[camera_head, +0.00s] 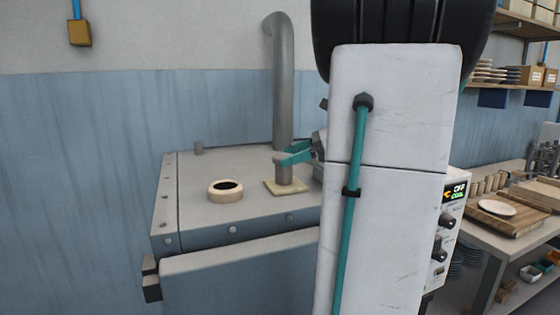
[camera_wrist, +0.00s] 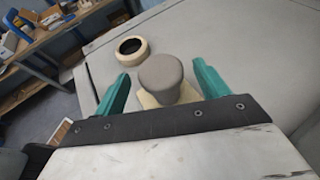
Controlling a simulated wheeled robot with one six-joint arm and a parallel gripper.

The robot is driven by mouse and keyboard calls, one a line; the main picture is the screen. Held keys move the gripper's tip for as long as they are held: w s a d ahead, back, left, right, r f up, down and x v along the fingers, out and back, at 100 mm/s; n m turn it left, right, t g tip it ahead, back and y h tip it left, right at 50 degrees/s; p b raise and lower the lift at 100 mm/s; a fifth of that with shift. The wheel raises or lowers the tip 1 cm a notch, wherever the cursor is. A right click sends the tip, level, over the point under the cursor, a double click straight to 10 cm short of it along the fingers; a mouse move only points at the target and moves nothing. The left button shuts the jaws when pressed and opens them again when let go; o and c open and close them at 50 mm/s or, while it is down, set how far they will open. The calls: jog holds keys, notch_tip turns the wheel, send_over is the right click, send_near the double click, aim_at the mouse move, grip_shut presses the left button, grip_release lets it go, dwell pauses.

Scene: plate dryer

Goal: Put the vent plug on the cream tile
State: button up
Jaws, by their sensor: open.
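The vent plug (camera_head: 283,171) is a grey-brown knob with a rounded top. It stands upright on the cream tile (camera_head: 271,187), a square plate on top of the grey dryer. In the wrist view the plug (camera_wrist: 161,78) stands between the teal fingers of my gripper (camera_wrist: 161,90), with a gap on both sides. The cream tile (camera_wrist: 146,100) shows in part beneath it. My gripper (camera_head: 298,156) is open, and in the head view my arm hides part of it.
A cream ring with a dark opening (camera_head: 226,190) sits on the dryer top (camera_head: 200,165) left of the tile. A grey pipe (camera_head: 283,90) rises behind the plug. A control panel (camera_head: 447,235) is at right, beside a bench (camera_head: 470,232) with dishes. The dryer's left top is mostly clear.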

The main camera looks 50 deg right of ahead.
jog(key=v, duration=0.7)
jog(key=shift+s+d+r, duration=0.15)
jog(key=shift+s+d, duration=0.05)
jog(key=shift+s, duration=0.15)
jog(key=shift+d, duration=0.1)
